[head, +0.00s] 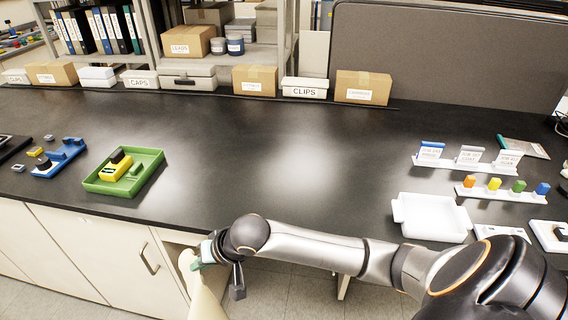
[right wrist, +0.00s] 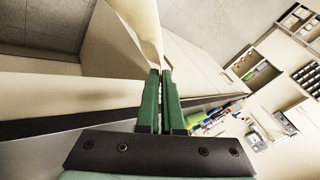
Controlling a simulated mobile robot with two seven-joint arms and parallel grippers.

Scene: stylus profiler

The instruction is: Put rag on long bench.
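The cream rag (head: 203,292) hangs down from my right gripper (head: 200,256), in front of the bench's front edge and lower than its top. In the right wrist view the two green fingers (right wrist: 160,75) are closed on a pinched end of the rag (right wrist: 142,20). The long bench (head: 270,150) has a dark, glossy top that fills the middle of the head view. My right arm reaches in from the right along the bench's front edge. My left gripper is not in view.
A green tray (head: 153,170) with a yellow device (head: 114,169) stands left on the bench. A white tray (head: 432,222) and small racks (head: 466,163) stand right. Boxes (head: 254,80) line the back. The bench's middle is clear. A cabinet door (head: 100,262) is below.

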